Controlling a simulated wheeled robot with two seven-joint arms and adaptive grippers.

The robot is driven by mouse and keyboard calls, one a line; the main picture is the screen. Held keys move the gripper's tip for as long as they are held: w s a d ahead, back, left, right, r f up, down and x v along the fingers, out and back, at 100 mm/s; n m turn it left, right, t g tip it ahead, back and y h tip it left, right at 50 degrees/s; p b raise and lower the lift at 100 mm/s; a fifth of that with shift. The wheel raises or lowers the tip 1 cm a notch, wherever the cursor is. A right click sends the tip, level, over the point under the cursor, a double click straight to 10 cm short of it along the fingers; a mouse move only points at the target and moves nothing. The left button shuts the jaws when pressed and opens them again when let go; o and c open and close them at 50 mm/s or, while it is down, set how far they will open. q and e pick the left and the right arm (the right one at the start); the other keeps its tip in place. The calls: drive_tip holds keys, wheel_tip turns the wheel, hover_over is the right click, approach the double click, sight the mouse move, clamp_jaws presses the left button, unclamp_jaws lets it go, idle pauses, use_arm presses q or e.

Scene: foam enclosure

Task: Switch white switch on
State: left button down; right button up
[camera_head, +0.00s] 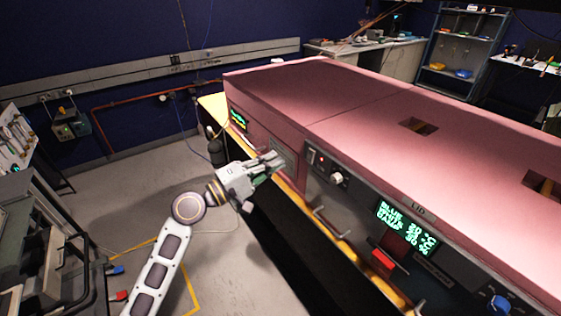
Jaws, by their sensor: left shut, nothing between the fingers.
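A small white switch (337,178) sits on the dark front panel (365,222) of the pink-topped enclosure, below a small red-lit spot. Its exact position is too small to tell. My left gripper (276,160) is shut and empty. It is in front of the enclosure, to the left of the white switch and apart from it in the picture. Its fingers point right, toward the panel. The right gripper is not in view.
The panel also carries a green text display (407,227), a red switch (383,260), a blue knob (499,304) and bar handles. The pink top (380,120) has square openings. Open floor (235,270) lies left of the enclosure.

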use_arm(q)
drive_tip(key=s+a, duration=0.2)
drive_tip(key=a+b, duration=0.1)
drive_tip(key=a, duration=0.1)
drive_tip(key=shift+s+r, duration=0.3)
drive_tip(key=shift+s, duration=0.1)
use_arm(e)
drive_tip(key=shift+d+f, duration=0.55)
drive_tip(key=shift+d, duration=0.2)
use_arm(q)
drive_tip(key=shift+d, duration=0.1)
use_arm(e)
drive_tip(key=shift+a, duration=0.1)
